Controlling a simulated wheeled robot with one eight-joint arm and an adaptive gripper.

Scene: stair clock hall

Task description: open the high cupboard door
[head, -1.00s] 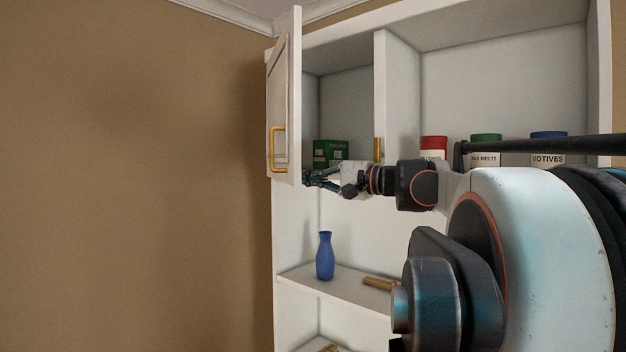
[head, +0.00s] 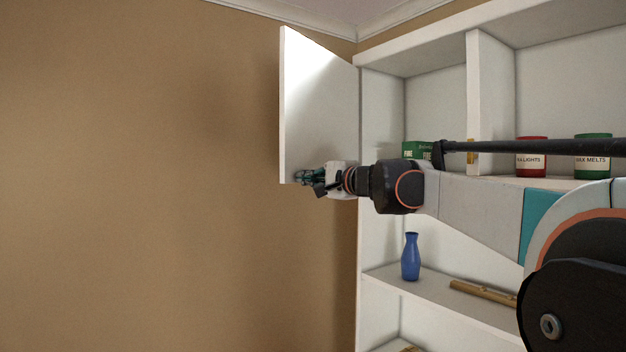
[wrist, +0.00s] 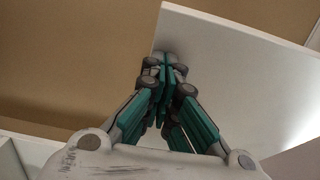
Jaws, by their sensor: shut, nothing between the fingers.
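The high cupboard door (head: 318,115) is a white panel hinged at the left side of the white cupboard (head: 381,120). It stands swung wide open, its inner face showing. My gripper (head: 302,176) is at the door's lower edge, near its free side. In the wrist view my gripper (wrist: 166,68) is shut, its green fingers together, against or very close to the inner face of the door (wrist: 235,75). Whether it touches is hard to tell. The door's handle is hidden on the far side.
A blue vase (head: 411,257) and a wooden cylinder (head: 482,292) are on the shelf below. The brown wall (head: 150,180) left is bare.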

